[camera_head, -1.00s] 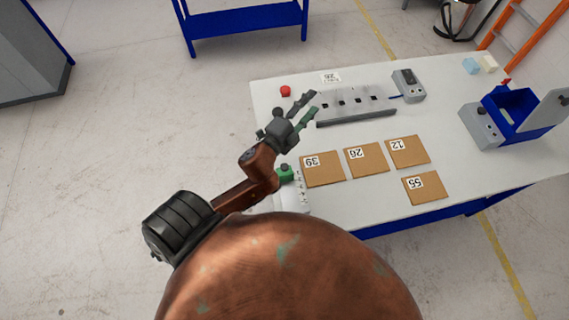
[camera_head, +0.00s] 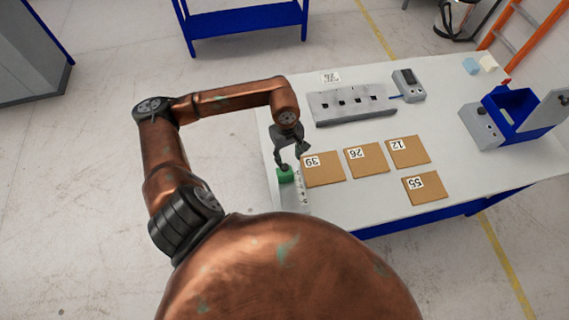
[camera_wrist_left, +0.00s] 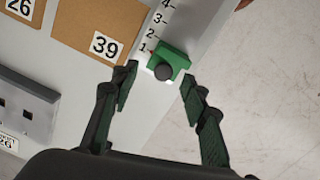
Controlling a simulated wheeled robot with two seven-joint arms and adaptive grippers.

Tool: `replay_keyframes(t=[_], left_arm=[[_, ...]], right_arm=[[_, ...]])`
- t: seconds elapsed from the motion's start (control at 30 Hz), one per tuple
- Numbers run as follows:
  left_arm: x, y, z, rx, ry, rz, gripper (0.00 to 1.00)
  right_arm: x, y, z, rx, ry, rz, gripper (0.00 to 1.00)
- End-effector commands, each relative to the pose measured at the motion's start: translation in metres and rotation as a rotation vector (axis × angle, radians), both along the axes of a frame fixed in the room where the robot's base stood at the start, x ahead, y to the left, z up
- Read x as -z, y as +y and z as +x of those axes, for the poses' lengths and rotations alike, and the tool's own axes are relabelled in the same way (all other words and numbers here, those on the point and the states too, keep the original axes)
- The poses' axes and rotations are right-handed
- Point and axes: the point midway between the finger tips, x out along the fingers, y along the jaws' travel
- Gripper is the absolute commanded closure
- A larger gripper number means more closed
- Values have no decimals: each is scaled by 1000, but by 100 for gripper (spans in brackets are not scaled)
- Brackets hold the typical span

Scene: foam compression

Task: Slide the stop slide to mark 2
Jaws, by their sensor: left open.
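The stop slide is a green block (camera_wrist_left: 178,58) with a dark round knob (camera_wrist_left: 163,72). It sits on a pale rail (camera_wrist_left: 193,25) printed with marks 1 to 4, close to mark 1. In the head view the green slide (camera_head: 285,177) is at the table's left edge, partly under the gripper. My left gripper (camera_head: 291,163) points down at it. In the wrist view its open fingers (camera_wrist_left: 160,78) stand on either side of the slide, with nothing visibly gripped. Contact cannot be told. My right gripper is not in view.
Foam sheets numbered 39 (camera_head: 323,172), 26 (camera_head: 367,162), 12 (camera_head: 409,154) and 55 (camera_head: 425,190) lie right of the rail. A grey slotted panel (camera_head: 352,112) is behind them. A blue bin (camera_head: 515,112) stands at the right. Bare table (camera_head: 462,150) lies between.

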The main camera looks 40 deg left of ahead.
Motion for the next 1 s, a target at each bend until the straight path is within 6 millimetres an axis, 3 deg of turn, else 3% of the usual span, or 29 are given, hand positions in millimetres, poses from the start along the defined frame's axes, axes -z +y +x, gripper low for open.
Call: replay_keyframes(t=[0.13,0.6,1.0], left_arm=[[4,20,0,11,12,66,59],[69,18,0,10,12,62,59],[77,19,0,11,11,62,59]], right_arm=[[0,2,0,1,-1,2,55],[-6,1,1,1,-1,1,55],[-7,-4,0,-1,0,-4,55]])
